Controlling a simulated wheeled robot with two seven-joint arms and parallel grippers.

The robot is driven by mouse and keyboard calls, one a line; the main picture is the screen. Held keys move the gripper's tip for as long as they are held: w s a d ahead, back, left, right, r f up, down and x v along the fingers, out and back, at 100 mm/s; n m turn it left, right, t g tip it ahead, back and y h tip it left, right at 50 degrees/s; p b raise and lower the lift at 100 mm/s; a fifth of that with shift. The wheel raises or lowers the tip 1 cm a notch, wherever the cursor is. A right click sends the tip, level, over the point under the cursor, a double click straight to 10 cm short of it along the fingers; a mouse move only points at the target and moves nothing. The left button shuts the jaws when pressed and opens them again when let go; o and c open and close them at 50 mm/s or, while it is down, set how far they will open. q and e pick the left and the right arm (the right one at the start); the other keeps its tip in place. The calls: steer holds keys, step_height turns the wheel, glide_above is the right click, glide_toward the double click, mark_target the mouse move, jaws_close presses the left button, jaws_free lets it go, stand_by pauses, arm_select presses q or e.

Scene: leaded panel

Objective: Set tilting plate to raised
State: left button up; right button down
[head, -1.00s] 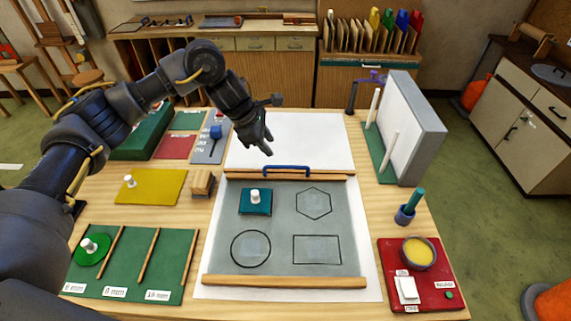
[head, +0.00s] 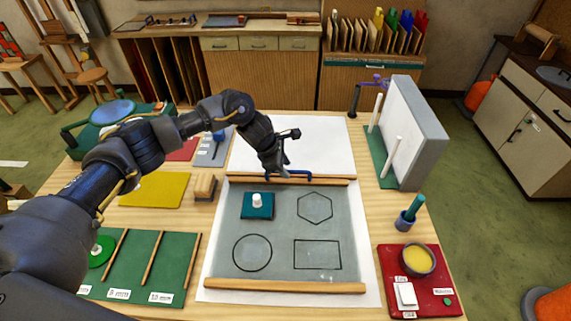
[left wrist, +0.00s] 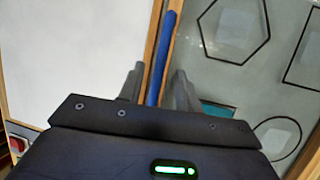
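The tilting plate (head: 285,227) is a grey panel with drawn outlines, lying flat on white paper between wooden strips. Its blue handle (head: 300,174) is at the far edge, partly hidden by my gripper. My left gripper (head: 284,172) is at the handle, pointing down. In the left wrist view the blue handle bar (left wrist: 164,60) lies between the two spread fingers of my left gripper (left wrist: 158,88), with a gap on each side. A teal square piece with a white knob (head: 257,206) sits on the plate. My right gripper is not in view.
A grey upright board (head: 415,135) stands at the right on a green base with white posts. A red tray (head: 428,292) with a yellow-filled bowl is at front right. A green divided board (head: 140,268) is at front left. White paper (head: 320,140) behind the plate is clear.

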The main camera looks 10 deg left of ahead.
arm_select(q)
steer(key=shift+w+d+f, duration=0.15)
steer(key=shift+f, duration=0.35)
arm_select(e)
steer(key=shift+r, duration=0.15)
arm_select(q)
jaws_close()
